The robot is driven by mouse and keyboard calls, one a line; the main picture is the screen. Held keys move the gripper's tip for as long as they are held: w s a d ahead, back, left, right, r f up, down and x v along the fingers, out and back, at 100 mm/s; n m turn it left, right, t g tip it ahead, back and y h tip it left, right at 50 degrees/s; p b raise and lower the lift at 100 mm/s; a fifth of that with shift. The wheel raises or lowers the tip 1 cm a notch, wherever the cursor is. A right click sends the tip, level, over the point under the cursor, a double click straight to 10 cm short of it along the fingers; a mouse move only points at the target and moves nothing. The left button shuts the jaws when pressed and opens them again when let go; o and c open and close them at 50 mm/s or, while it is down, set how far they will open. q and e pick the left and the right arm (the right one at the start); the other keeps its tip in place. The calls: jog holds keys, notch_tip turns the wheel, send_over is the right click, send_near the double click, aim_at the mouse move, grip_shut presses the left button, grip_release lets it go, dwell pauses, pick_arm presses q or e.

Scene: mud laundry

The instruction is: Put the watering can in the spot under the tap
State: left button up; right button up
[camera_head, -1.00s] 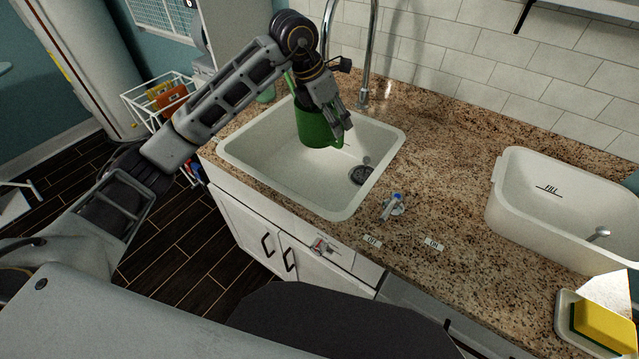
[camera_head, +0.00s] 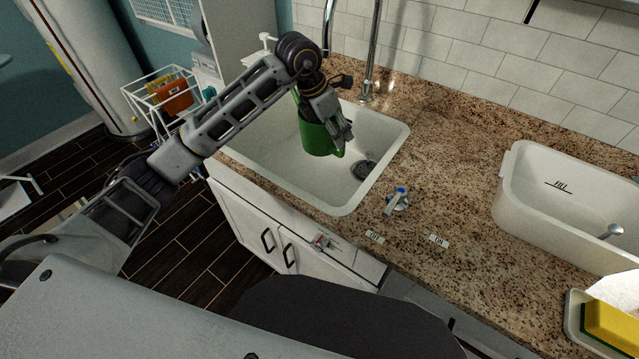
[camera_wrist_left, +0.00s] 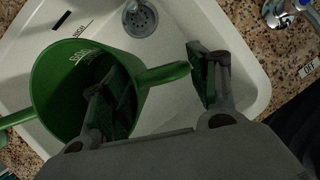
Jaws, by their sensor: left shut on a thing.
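The green watering can (camera_head: 316,138) hangs in or just over the white sink basin (camera_head: 262,150), left of the dark drain (camera_head: 362,170). My left gripper (camera_head: 343,138) is shut on it. In the left wrist view, the can (camera_wrist_left: 48,95) shows its open top and printed marks inside, and its handle (camera_wrist_left: 165,74) lies between the fingers of my left gripper (camera_wrist_left: 158,92). Whether the can's base touches the basin is hidden. The chrome tap (camera_head: 371,50) stands behind the sink; its curved spout (camera_head: 327,28) rises above the can. My right gripper is not in view.
A blue-tipped lever (camera_head: 398,196) sits on the granite counter (camera_head: 450,185) at the sink's front right, near small OFF and ON labels. A white tub marked FILL (camera_head: 520,205) and a yellow sponge (camera_head: 610,325) are at right. A tiled wall closes the back.

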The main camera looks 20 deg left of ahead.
aim_at(334, 152)
pick_arm(q)
notch_tip(334, 152, down, 6)
jog(key=shift+f+b, duration=0.15)
jog(key=shift+b, duration=0.7)
jog(key=shift+f, duration=0.4)
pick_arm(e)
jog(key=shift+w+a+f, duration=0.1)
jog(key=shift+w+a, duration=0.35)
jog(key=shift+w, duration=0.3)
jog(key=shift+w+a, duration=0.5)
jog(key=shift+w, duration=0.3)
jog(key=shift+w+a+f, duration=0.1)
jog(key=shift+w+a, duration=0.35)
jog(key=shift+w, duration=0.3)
pick_arm(q)
jog(key=shift+f, duration=0.15)
jog(key=shift+f, duration=3.1)
jog(key=shift+f, duration=1.75)
jog(key=o, duration=1.3)
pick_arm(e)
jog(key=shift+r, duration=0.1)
